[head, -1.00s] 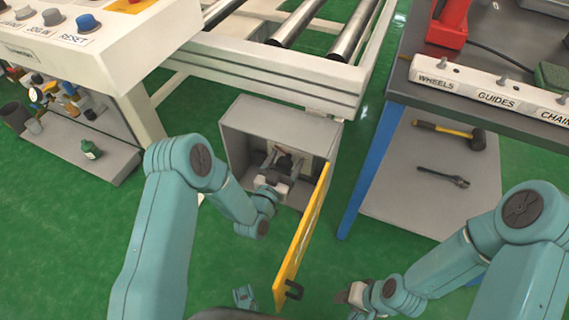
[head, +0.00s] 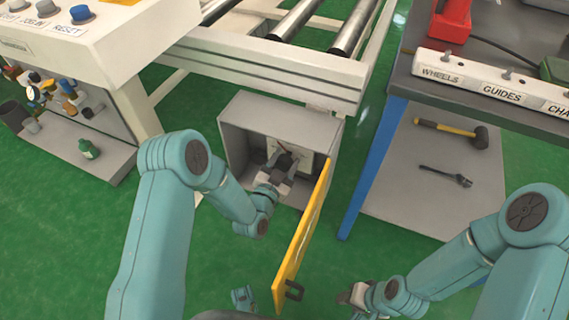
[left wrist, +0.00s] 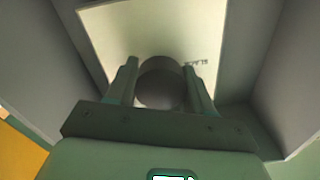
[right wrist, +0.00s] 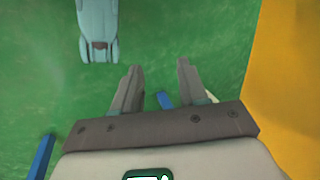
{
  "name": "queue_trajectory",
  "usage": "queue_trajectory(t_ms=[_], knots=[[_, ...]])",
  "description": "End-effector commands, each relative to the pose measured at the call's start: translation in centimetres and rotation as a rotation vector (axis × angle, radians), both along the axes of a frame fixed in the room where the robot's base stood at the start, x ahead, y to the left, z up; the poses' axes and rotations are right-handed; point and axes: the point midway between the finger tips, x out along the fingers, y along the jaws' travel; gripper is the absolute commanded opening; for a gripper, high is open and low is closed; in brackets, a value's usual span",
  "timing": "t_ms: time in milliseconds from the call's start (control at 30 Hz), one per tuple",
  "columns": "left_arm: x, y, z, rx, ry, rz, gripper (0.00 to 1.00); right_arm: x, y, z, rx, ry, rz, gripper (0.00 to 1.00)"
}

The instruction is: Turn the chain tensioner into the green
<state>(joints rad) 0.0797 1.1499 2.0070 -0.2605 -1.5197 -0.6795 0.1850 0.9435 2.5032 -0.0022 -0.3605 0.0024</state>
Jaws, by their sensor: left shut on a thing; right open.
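The chain tensioner is a dark round knob (left wrist: 161,84) on a pale plate (left wrist: 115,35) inside an open grey box (head: 285,120) under the conveyor. My left gripper (head: 279,165) reaches into the box. In the left wrist view its two fingers (left wrist: 161,88) are shut on the knob, one on each side.
The yellow door (head: 303,238) of the box stands open to the right, with a dark handle at its lower end. A workbench (head: 470,85) with a blue leg (head: 372,155) stands at the right. A control desk (head: 95,52) stands at the left. The conveyor frame (head: 270,62) is above the box.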

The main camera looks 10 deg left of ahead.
Motion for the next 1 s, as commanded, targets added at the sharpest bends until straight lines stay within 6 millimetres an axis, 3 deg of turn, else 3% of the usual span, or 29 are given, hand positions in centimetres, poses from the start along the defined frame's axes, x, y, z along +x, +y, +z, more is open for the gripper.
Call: queue_trajectory(t_ms=[600, 1000], knots=[[0.0, -0.1, -0.5, 0.538, -0.105, -0.001, 0.21, 1.1, -1.0, -5.0, -0.007, -0.02, -0.038, 0.43], [0.0, -0.1, -0.3, 0.722, -0.14, -0.001, 0.21, 2.6, -1.2, -6.7, -0.016, -0.071, -0.043, 0.43]])
